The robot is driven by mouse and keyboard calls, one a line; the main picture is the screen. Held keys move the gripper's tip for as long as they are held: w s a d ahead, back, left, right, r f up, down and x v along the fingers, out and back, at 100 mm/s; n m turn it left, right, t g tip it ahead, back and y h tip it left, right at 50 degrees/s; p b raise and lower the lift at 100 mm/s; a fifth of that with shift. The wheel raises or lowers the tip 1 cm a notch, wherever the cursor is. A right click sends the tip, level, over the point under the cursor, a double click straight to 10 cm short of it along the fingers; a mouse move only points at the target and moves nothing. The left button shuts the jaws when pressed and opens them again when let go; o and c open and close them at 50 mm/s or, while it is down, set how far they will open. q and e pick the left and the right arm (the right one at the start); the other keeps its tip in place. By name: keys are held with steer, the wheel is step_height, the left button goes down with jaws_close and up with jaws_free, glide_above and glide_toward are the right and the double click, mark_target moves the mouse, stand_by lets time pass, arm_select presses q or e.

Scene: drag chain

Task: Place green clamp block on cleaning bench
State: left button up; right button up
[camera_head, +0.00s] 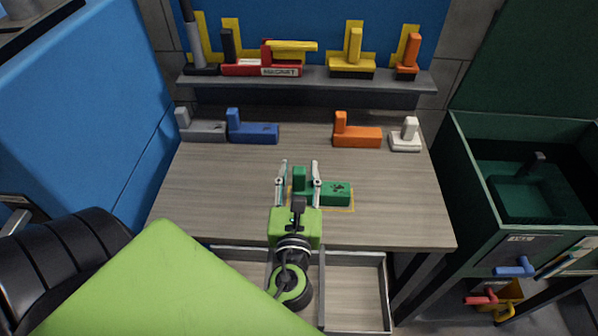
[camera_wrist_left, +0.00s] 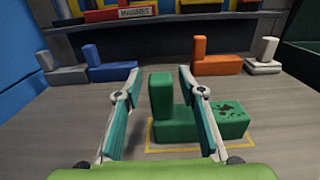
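The green clamp block (camera_head: 335,194) is L-shaped, with an upright post at its left end and dark marks on its flat part. It sits upright on the wooden cleaning bench (camera_head: 225,190), on a yellow outlined rectangle (camera_head: 345,210). My left gripper (camera_head: 299,165) is open, with one finger on each side of the post. In the left wrist view, the block (camera_wrist_left: 222,122) stands between and beyond the fingers, with gaps on both sides of the post. The right finger hides part of the block. My right gripper is not in view.
Grey (camera_head: 205,131), blue (camera_head: 255,133), orange (camera_head: 358,137) and white (camera_head: 405,140) blocks line the bench's back. A shelf (camera_head: 310,85) above holds red, yellow and orange tools. A dark green bin (camera_head: 480,170) stands at right. The bench's left part is clear.

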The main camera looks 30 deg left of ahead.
arm_select(q)
steer(key=shift+r, duration=0.2)
steer(key=shift+s+d+f, duration=0.15)
steer(key=shift+s+d, duration=0.05)
steer(key=b+v, duration=0.3)
steer(key=v, duration=0.7)
steer(key=shift+s+d, duration=0.1)
steer(key=shift+s, duration=0.2)
steer(key=shift+s+d, duration=0.2)
steer(key=shift+s, duration=0.15)
